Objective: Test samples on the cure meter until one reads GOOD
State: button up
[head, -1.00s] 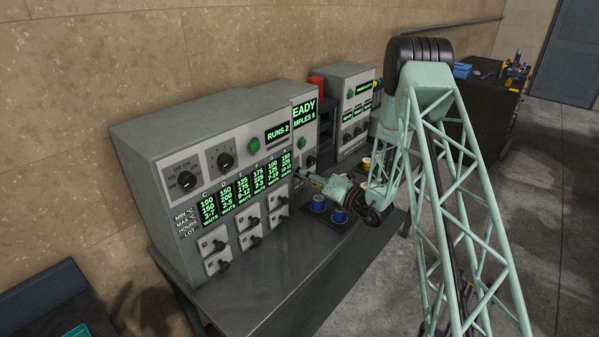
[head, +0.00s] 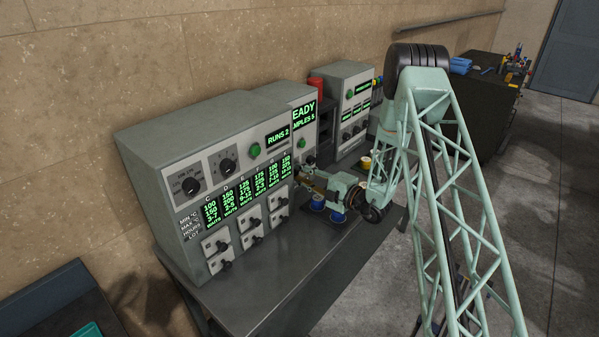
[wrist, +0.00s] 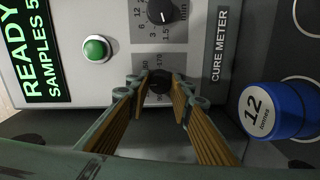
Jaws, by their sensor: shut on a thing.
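The cure meter (wrist: 222,45) is a grey box with a lit screen (wrist: 35,50) that reads READY, a green button (wrist: 96,48) and an upper black dial (wrist: 162,12). My gripper (wrist: 160,90) has its two fingers around the lower black dial (wrist: 160,80) and is shut on it; the fingers partly cover its scale. A blue sample (wrist: 278,110) with a white label marked 12 stands right of the fingers in the wrist view. In the head view the meter (head: 303,93) is partly behind my gripper (head: 301,180), and blue samples (head: 317,205) show below it.
A large grey cabinet (head: 200,120) with a green-text table, dials and switches stands left of the meter and shows RUNS 2. Another grey instrument (head: 348,85) stands behind at right. The front of the metal table (head: 245,290) is clear.

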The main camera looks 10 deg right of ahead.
jog(key=m+p, duration=0.2)
jog(key=m, duration=0.2)
jog(key=shift+r+y, duration=0.1)
jog(key=shift+y, duration=0.2)
jog(key=shift+m+p, duration=0.9)
jog(key=shift+m, duration=1.5)
jog(key=o, duration=0.8)
jog(key=shift+o, duration=0.2)
jog(key=shift+s+d, duration=0.1)
jog(key=shift+d, duration=0.05)
jog(key=v, duration=1.1)
jog(key=shift+s+d, duration=0.2)
jog(key=shift+d, duration=0.05)
